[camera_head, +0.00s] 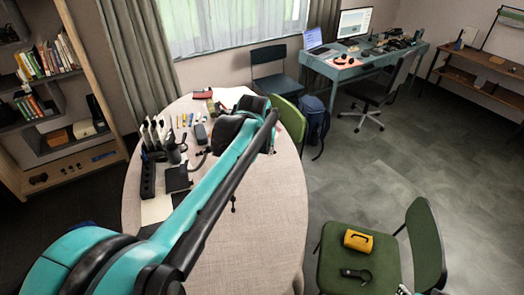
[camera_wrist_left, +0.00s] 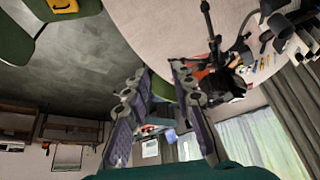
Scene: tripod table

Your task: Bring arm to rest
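My left arm (camera_head: 215,185) comes in from the lower left of the head view and stretches over the round table (camera_head: 275,245). Its far end is above the table's far right side, and the fingers cannot be made out there. In the left wrist view my left gripper (camera_wrist_left: 160,75) shows two separated fingers with no object held between them; the room shows through the gap. That view is upside down, with the tabletop at upper right. My right gripper is not recognisable in either view.
Bottles, pens and dark devices crowd the table's far left, by a black power strip (camera_head: 148,178). A dark tripod (camera_wrist_left: 212,35) shows near the gripper in the wrist view. A green chair (camera_head: 350,262) holds a yellow case (camera_head: 358,241). Bookshelves (camera_head: 60,90) stand left.

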